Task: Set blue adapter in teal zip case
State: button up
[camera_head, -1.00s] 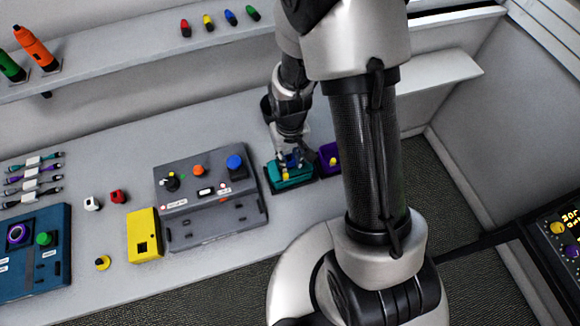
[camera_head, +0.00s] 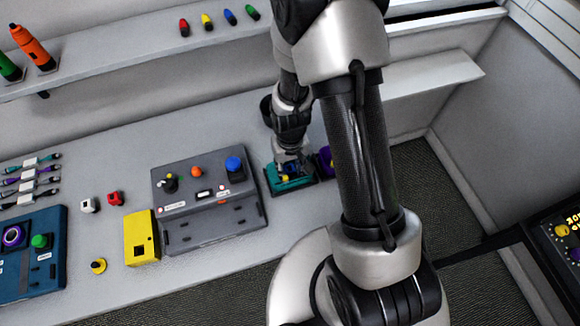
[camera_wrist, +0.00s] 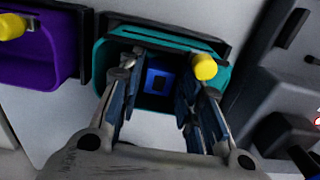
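The teal zip case (camera_head: 273,186) lies open on the counter, right of the grey panel box. In the wrist view the teal case (camera_wrist: 101,66) fills the middle, with a yellow knob (camera_wrist: 204,67) at its right rim. The blue adapter (camera_wrist: 159,81) lies inside the case, against its dark interior. My gripper (camera_wrist: 158,78) is over the case with its two fingers apart on either side of the adapter, and a gap shows beside it. In the head view my gripper (camera_head: 288,168) points down at the case; the adapter cannot be made out there.
A purple case (camera_wrist: 35,68) stands just left of the teal one in the wrist view, close to my fingers. The grey panel box (camera_head: 205,205) with knobs and a yellow box (camera_head: 141,238) sit to the left. A shelf (camera_head: 130,55) runs behind.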

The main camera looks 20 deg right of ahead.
jog(key=shift+o, duration=1)
notch_tip(320, 180, up, 12)
jog(key=r+p, duration=0.1)
jog(key=p, duration=0.2)
notch_tip(320, 180, up, 16)
jog(key=t, duration=0.3)
send_over(290, 168)
jog(key=s, duration=0.5)
jog(key=s+r+t, duration=0.1)
jog(key=s+r, duration=0.6)
jog(key=s, duration=0.3)
jog(key=shift+r+t, duration=0.3)
jog(key=shift+r, duration=0.1)
